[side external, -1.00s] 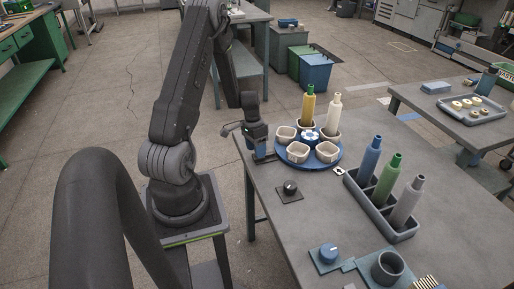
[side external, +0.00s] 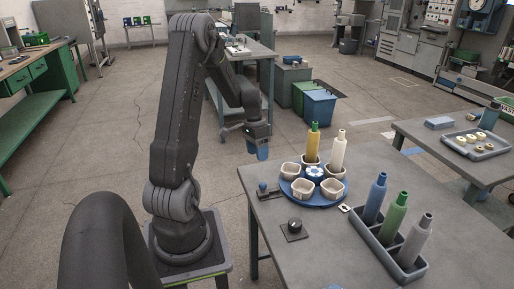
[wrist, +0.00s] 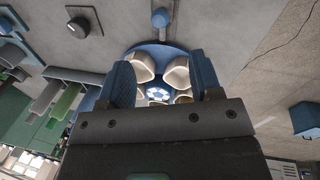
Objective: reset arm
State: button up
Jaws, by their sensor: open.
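My gripper (side external: 258,140) is raised in the air above and to the left of the round blue turntable (side external: 330,202), beyond the table's left edge in the side view. In the wrist view its two blue fingers (wrist: 163,72) are apart with nothing between them; the turntable shows beyond them. The turntable carries several cream cups (side external: 303,189) around a blue and white hub (side external: 314,173). A small blue-topped lever (side external: 264,187) sits just left of the turntable, apart from my gripper.
A black knob (side external: 294,226) sits on the table's front left. A side table (side external: 430,135) with a tray stands at the right.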

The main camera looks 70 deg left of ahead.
jog(key=shift+a+r, duration=0.15)
jog(key=shift+r, duration=0.55)
jog(key=w+d+r+y, duration=0.2)
jog(key=w+d+r, duration=0.2)
jog(key=d+r, duration=0.5)
jog(key=s+d+r+m+t, duration=0.1)
jog(key=s+d+r, duration=0.3)
jog(key=d, duration=0.7)
jog(key=s+d+r+m+t, duration=0.1)
jog(key=s+d+r+t, duration=0.2)
jog(key=d, duration=0.9)
jog(key=s+t, duration=0.1)
jog(key=s, duration=0.1)
jog(key=shift+s+r, duration=0.35)
jog(key=shift+r, duration=0.05)
jog(key=shift+o, duration=0.2)
jog(key=shift+d, duration=0.1)
